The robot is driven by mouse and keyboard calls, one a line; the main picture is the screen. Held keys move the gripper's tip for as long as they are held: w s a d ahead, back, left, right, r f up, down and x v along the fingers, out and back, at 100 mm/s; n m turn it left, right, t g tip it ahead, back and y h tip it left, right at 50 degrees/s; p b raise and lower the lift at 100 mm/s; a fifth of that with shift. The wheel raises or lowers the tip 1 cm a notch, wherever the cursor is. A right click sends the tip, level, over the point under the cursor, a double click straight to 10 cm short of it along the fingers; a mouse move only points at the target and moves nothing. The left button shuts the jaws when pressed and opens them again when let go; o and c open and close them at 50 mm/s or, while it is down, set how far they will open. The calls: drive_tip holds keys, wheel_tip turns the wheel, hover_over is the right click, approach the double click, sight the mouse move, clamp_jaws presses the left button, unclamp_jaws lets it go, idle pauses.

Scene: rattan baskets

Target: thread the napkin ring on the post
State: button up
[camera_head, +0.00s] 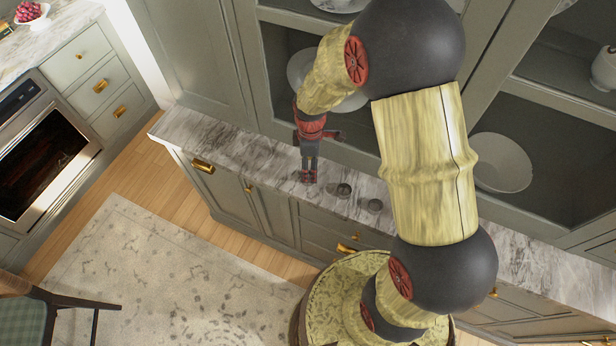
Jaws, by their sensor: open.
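My gripper (309,178) points down over the grey-white marble counter (222,140) and is open. A small dark round thing (343,190) lies on the counter just right of my gripper. A second small round thing (374,205), greyer, lies further right. Both are too small to tell which is the napkin ring and which is the post. Something dark shows around my fingertips, but I cannot make out whether it is a separate thing. I cannot tell whether the fingertips touch the counter.
My arm covers part of the counter to the right. The counter's left end is clear. A rug (170,265), an oven (45,150) and a chair (60,300) are at the left.

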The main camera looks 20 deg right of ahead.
drive_tip(key=f, duration=0.5)
drive_tip(key=shift+a, duration=0.3)
drive_tip(key=c, duration=1.1)
drive_tip(key=shift+r, duration=0.1)
